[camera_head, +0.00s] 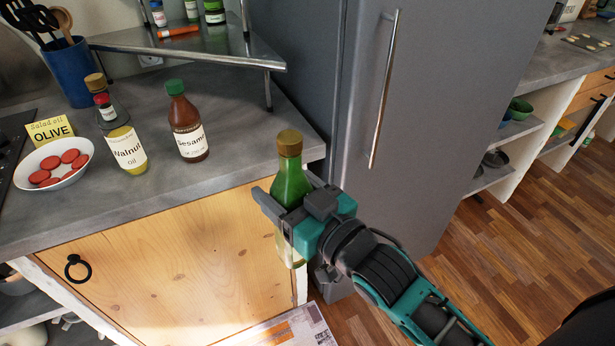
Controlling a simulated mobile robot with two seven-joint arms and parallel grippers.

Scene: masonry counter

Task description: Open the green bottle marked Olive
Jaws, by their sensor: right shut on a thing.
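A green bottle (291,182) with a gold-brown cap (289,143) is held upright in front of the counter's right corner. Its cap is on. My right gripper (280,206) is shut around the middle of the bottle, and the fingers hide part of it. No label wording can be read on this bottle. A yellow card (50,130) reading "Salad oil OLIVE" stands on the counter at the left. My left gripper is not in view.
On the counter (240,130) stand a Walnut oil bottle (125,150), a Sesame bottle (187,125) and a white bowl (75,178) of red discs. A metal shelf (200,45) stands behind. The grey fridge (440,110) is right of the held bottle.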

